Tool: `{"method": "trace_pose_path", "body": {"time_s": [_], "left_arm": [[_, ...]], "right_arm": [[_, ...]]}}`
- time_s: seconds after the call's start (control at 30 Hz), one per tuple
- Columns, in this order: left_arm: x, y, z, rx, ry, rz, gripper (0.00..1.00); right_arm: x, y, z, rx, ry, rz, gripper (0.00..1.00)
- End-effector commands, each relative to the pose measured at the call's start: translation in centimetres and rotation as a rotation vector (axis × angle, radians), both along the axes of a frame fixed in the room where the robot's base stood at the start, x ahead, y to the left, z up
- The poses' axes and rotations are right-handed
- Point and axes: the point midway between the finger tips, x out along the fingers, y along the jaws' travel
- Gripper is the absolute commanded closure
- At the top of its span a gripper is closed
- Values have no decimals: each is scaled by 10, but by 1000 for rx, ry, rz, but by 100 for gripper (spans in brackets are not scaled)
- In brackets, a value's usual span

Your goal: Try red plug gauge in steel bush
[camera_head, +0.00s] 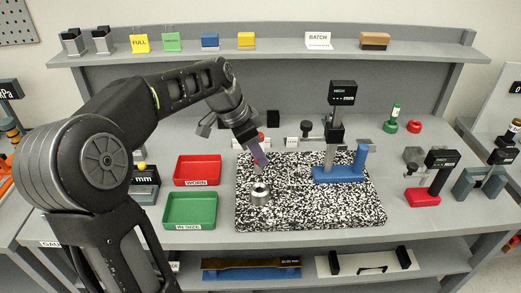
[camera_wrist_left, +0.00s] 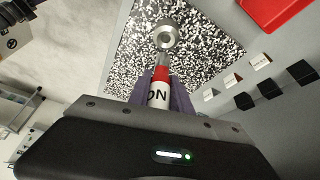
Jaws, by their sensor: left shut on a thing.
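The steel bush (camera_head: 260,195) is a short metal ring standing on the speckled black-and-white plate; its round bore shows in the left wrist view (camera_wrist_left: 167,37). My left gripper (camera_head: 261,160) is above the bush, its purple fingers pointing down. It is shut on the red plug gauge (camera_wrist_left: 161,75), which has a white lettered handle, a red band and a grey metal end. The metal end points towards the bush. In the left wrist view it ends just short of the bush's ring; I cannot tell the exact gap. In the head view the fingers largely hide the gauge.
The speckled plate (camera_head: 310,215) also bears a blue-based gauge stand (camera_head: 341,172) on the right. Red (camera_head: 198,170) and green (camera_head: 190,210) trays lie to the left. A red-based stand (camera_head: 423,196) is beyond the plate's right edge. The plate's front is clear.

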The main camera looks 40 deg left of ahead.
Motion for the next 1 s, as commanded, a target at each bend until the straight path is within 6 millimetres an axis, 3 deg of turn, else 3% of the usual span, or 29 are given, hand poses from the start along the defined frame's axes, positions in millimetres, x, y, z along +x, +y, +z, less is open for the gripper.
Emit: {"method": "trace_pose_path", "body": {"time_s": [0.37, 1.0], "left_arm": [[0, 0, -12, 0, 0, 0, 100], [0, 0, -60, -1, -1, 0, 100]], "right_arm": [[1, 1, -8, 1, -3, 0, 64], [5, 3, -36, 10, -17, 4, 64]]}}
